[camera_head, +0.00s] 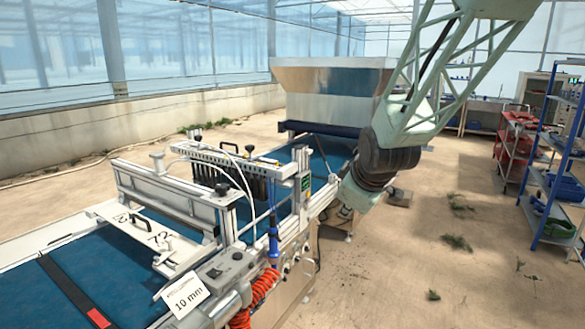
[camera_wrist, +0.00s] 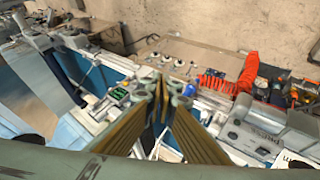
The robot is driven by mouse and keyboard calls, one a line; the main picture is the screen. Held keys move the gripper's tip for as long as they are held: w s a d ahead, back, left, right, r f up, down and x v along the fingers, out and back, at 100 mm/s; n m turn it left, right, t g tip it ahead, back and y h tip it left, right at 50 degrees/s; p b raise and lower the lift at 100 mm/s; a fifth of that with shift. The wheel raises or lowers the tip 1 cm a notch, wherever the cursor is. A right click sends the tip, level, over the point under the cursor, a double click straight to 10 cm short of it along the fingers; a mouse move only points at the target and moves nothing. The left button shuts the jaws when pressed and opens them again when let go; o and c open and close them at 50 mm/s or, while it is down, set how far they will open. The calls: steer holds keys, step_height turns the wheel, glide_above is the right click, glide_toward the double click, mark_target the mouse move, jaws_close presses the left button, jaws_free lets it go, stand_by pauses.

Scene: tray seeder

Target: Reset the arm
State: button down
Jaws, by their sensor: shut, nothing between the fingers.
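My arm (camera_head: 440,80), a pale green lattice link, comes down from the upper right in the head view to a dark wrist joint (camera_head: 385,160). The wrist hangs beside the right side of the tray seeder (camera_head: 150,190). In the wrist view my gripper (camera_wrist: 161,88) has its brown fingers shut at the tips with nothing between them. It points down over the machine's side, near the blue belt and the control parts. I cannot make out the fingers in the head view.
A grey hopper (camera_head: 330,85) stands at the seeder's far end. A "10 mm" card (camera_head: 186,294) and an orange coiled hose (camera_head: 262,285) are at its near side. Blue shelves (camera_head: 556,160) and a red cart (camera_head: 512,145) stand at right. Open floor lies between.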

steer(key=s+d+r+m+g, duration=0.1)
steer(key=s+d+r+m, duration=0.1)
steer(key=s, duration=1.4)
steer(key=s+d+r+m+g, duration=0.2)
steer(key=s+m, duration=0.3)
steer(key=s, duration=1.1)
steer(key=s+d+r+m+g, duration=0.1)
steer(key=s+r+m, duration=0.3)
steer(key=s, duration=1.3)
steer(key=shift+d+h, duration=0.4)
steer(key=shift+d, duration=0.1)
